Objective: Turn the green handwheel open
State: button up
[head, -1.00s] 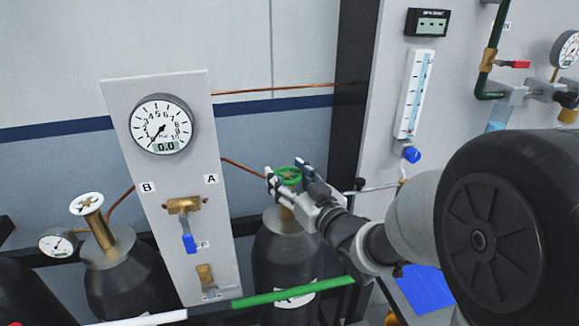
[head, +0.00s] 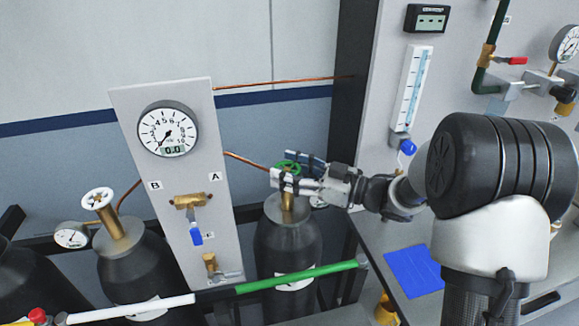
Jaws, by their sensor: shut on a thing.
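The green handwheel (head: 287,167) sits on the brass valve (head: 288,201) at the top of the dark right-hand cylinder (head: 288,250). My gripper (head: 289,173) reaches in from the right, its fingers on either side of the handwheel and shut on it. The fingers hide part of the wheel's near edge. The gauge (head: 168,131) on the white panel shows 0.0 on its small display.
A white handwheel (head: 98,198) tops the left cylinder (head: 138,270). The panel (head: 141,97) between them carries a blue-handled valve (head: 196,236). A green and white bar (head: 300,275) crosses in front of the cylinders. A blue sheet (head: 413,271) lies at the right.

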jog(key=shift+r, duration=0.2)
jog(key=o, duration=1.1)
jog(key=shift+a+f, duration=0.1)
jog(key=shift+f, duration=0.05)
jog(key=v, duration=1.2)
